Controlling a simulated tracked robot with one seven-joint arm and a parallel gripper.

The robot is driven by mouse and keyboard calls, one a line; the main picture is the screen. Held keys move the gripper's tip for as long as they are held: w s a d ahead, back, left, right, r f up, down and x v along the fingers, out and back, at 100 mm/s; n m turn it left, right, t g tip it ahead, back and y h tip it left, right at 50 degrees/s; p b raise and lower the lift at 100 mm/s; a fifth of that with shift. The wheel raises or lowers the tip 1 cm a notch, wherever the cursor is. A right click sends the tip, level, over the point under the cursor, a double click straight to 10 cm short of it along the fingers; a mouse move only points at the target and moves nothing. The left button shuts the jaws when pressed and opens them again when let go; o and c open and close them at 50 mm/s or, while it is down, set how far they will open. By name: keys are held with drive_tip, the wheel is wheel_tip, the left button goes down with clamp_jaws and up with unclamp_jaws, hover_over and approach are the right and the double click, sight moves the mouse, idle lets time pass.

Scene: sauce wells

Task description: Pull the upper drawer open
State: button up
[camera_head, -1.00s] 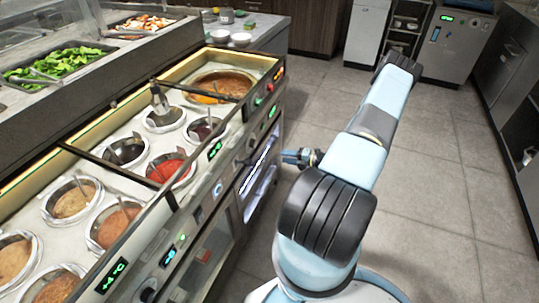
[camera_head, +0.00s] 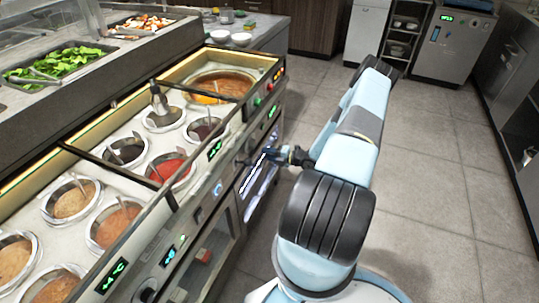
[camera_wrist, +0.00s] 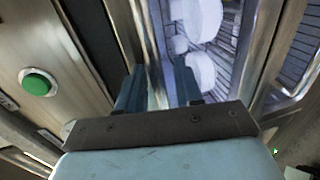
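The counter front below the sauce wells has a bright lit opening or glass panel (camera_head: 256,186), which seems to belong to the drawer unit. In the head view my gripper (camera_head: 272,156) is beside its upper part, and its fingertips are hard to make out. In the wrist view my gripper (camera_wrist: 158,88) has its two blue fingers apart. A long metal bar or edge (camera_wrist: 148,35) runs down to the gap between them; I cannot tell whether they touch it. Round white items (camera_wrist: 200,70) show beyond the right finger. Which edge is the upper drawer's handle is unclear.
A green button (camera_wrist: 38,82) is on the panel left of my gripper in the wrist view. Sauce wells, including a red one (camera_head: 171,168), line the counter top. The tiled floor (camera_head: 430,200) right of my arm is clear.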

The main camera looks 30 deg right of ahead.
clamp_jaws()
